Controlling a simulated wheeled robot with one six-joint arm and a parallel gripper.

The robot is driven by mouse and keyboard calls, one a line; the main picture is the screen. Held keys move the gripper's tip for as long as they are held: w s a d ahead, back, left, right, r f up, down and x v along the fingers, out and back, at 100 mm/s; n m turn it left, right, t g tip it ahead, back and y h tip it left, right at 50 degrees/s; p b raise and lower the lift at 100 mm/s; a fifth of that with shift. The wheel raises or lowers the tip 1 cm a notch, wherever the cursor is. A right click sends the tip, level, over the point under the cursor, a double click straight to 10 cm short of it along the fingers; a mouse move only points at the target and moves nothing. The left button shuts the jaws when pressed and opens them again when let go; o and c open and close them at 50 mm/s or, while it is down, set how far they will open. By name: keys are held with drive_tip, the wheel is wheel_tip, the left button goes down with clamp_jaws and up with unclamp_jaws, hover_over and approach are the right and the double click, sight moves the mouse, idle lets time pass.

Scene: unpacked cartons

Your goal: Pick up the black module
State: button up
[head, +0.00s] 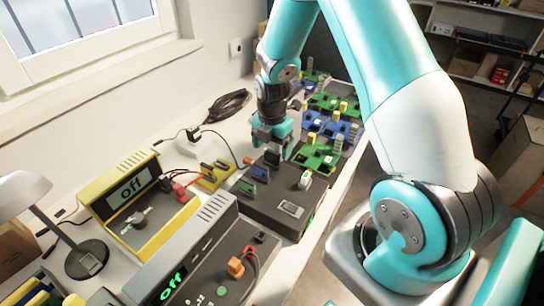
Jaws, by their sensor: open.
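A small black module (272,158) stands upright at the far edge of a dark grey box (262,210) in the head view. My gripper (272,143) is open and points down just above the black module. Its fingers partly hide the module's top, so I cannot tell whether they reach down on either side of it. A white part (305,180) and a small display (291,209) are also on the box.
Green and blue circuit boards (318,155) lie behind and right of the box. A yellow instrument (140,205) and a grey instrument (200,262), both reading "off", stand left and in front. A lamp (85,258) is at far left.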

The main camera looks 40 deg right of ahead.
sight(272, 151)
wheel_tip(272, 151, down, 4)
drive_tip(key=shift+w+d+f+p, duration=0.1)
drive_tip(key=shift+w+f+p, duration=0.05)
drive_tip(key=shift+p, duration=0.2)
drive_tip(key=c, duration=1.2)
wheel_tip(272, 151, up, 20)
drive_tip(key=shift+r+b, duration=0.1)
drive_tip(key=shift+b, duration=0.45)
